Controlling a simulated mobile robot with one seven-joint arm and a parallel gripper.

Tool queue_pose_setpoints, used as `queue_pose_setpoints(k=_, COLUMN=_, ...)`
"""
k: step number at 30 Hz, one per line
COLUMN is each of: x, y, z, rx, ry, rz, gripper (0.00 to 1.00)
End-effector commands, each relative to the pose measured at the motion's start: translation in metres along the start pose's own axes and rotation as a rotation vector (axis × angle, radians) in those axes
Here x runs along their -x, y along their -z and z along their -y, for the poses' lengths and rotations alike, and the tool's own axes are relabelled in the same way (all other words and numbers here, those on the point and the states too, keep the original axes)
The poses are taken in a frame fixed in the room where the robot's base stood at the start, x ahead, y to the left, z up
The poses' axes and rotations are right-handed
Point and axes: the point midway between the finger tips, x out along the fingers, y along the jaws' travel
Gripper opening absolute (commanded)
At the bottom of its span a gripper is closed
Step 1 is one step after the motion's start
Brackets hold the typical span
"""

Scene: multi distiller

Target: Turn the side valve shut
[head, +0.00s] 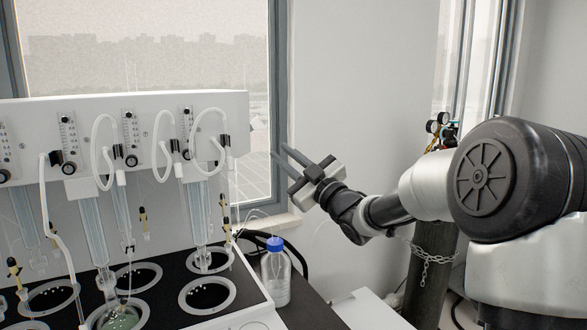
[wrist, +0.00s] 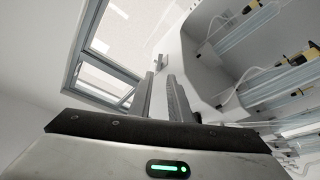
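The distiller's long white housing (head: 130,108) fills the left of the head view, and its right end faces my gripper (head: 281,153). In the wrist view, a small grey fitting (wrist: 163,66) on the end of the housing (wrist: 184,62) looks like the side valve. It is partly hidden by my fingertips, and I cannot tell its handle position. The gripper also shows in the wrist view (wrist: 161,76), with two dark fingers apart and nothing between them. In the head view, the gripper is to the right of the housing's end, apart from it, fingers pointing up and left.
White hoses (head: 100,150) and glass tubes (head: 92,225) hang along the housing's front. A chained cylinder (head: 432,265) stands below my arm. A window (head: 150,50) is behind.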

Motion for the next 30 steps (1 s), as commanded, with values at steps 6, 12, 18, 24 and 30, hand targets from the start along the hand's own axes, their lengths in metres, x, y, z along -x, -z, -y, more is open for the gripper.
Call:
queue_pose_setpoints(k=6, x=0.030, y=0.000, z=0.000, rx=0.000, ry=-0.001, rz=0.000, gripper=0.17)
queue_pose_setpoints(k=12, x=0.036, y=0.000, z=0.000, rx=0.000, ry=0.000, rz=0.000, gripper=0.17)
queue_pose_setpoints(k=18, x=0.036, y=0.000, z=0.000, rx=-0.001, ry=0.000, rz=0.000, gripper=0.14)
queue_pose_setpoints(k=24, x=0.029, y=-0.011, z=-0.034, rx=-0.012, ry=-0.099, rz=0.075, gripper=0.00)
queue_pose_setpoints(k=30, x=0.032, y=-0.058, z=-0.125, rx=-0.150, ry=-0.384, rz=0.341, gripper=0.00)
